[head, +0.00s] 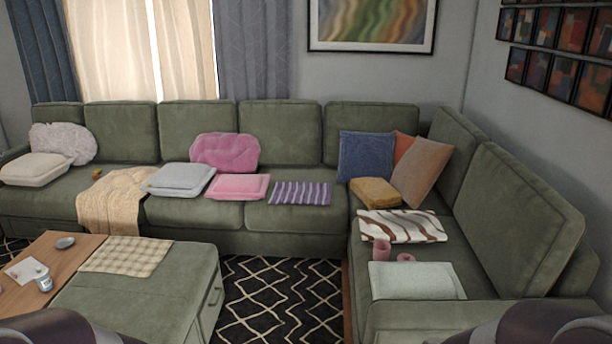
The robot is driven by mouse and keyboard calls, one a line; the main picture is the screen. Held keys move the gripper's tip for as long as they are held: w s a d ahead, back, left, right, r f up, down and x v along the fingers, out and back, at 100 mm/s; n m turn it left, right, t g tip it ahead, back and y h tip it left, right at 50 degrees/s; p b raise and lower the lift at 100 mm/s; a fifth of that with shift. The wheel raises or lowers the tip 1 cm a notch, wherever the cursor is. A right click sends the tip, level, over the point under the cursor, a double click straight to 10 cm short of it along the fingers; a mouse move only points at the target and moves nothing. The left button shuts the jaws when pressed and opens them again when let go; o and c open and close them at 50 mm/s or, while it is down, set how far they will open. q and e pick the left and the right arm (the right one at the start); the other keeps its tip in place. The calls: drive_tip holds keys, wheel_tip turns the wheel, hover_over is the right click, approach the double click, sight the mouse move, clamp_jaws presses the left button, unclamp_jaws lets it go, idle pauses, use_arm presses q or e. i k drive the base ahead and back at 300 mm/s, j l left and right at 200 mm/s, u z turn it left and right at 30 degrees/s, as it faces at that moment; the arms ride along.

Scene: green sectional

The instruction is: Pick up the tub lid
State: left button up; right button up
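A small round grey disc-like thing (65,243) lies on the wooden top at the left; it may be the tub lid, but it is too small to be sure. A small white and blue container (44,284), perhaps the tub, stands nearer on the same wooden top, beside a white sheet (27,270). I cannot tell whether this container has a cover on it. Dark parts of my own arms show at the bottom left and bottom right edges. Neither gripper shows, so what they hold is hidden.
The wooden top (72,251) adjoins a green ottoman (140,295) with a checked cloth (127,257). A green sectional (300,217) with several cushions runs behind and right. Patterned rug (280,300) lies clear between.

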sight(404, 258)
drive_tip(key=i, duration=3.3)
drive_tip(key=i+z, duration=0.2)
drive_tip(key=z, duration=0.25)
drive_tip(key=i+j+z, duration=0.15)
drive_tip(key=z, duration=0.25)
drive_tip(key=i+j+z, duration=0.25)
drive_tip(key=z, duration=0.2)
drive_tip(key=i+j+z, duration=0.15)
drive_tip(key=z, duration=0.3)
drive_tip(key=i+j+z, duration=0.1)
drive_tip(key=j+z, duration=0.55)
drive_tip(key=z, duration=2.1)
